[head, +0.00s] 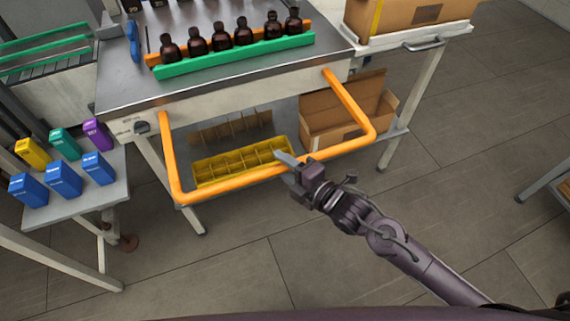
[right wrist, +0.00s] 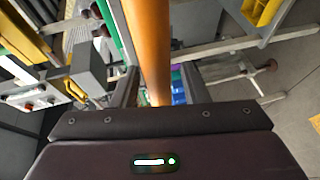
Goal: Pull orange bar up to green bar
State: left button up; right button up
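An orange U-shaped bar (head: 232,179) sticks out from the front of the metal table. A straight orange strip (head: 157,59) lies on the tabletop behind a row of several dark amber bottles (head: 221,38). A green bar (head: 235,57) runs along the front of the bottles. My right gripper (head: 291,160) is at the front run of the U-shaped bar, right of its middle. In the right wrist view, the orange bar (right wrist: 149,40) passes between the spread fingers, with a gap visible beside the right finger. My left gripper is not in view.
A yellow divided crate (head: 207,172) and an open cardboard box (head: 330,128) are on the shelf below. Several coloured boxes (head: 64,180) stand on a small side table at left. A cardboard box (head: 410,14) is at upper right. The floor in front is clear.

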jog(key=b+v, duration=0.1)
jog(key=v, duration=0.6)
jog(key=shift+s+d+b, duration=0.25)
jog(key=shift+b, duration=0.1)
dwell(0.4)
